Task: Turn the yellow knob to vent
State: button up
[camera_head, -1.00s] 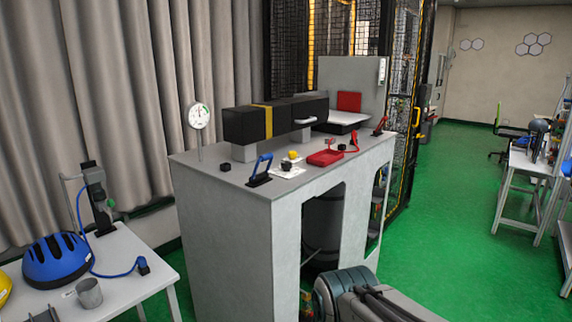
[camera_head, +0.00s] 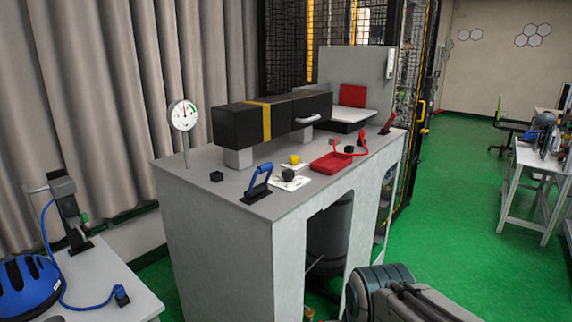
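The small yellow knob (camera_head: 294,159) sits on a white plate on top of the grey cabinet (camera_head: 228,203), behind a black knob (camera_head: 288,174) on another white plate. Which way the yellow knob points is too small to tell. A round dial gauge (camera_head: 183,115) stands on a post at the cabinet's left rear corner. Part of my arm shows at the bottom right, in front of the cabinet and below its top. My gripper is outside the view.
A blue-handled lever (camera_head: 258,183) stands left of the knobs, and a red tray (camera_head: 331,162) lies to their right. A black box with a yellow band (camera_head: 267,122) is behind them. A side table (camera_head: 95,285) holds a blue helmet (camera_head: 27,287).

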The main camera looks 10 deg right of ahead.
aim_at(294, 159)
jog(key=k, duration=0.65)
jog(key=z, duration=0.35)
jog(key=i, duration=1.85)
jog(key=u, duration=0.65)
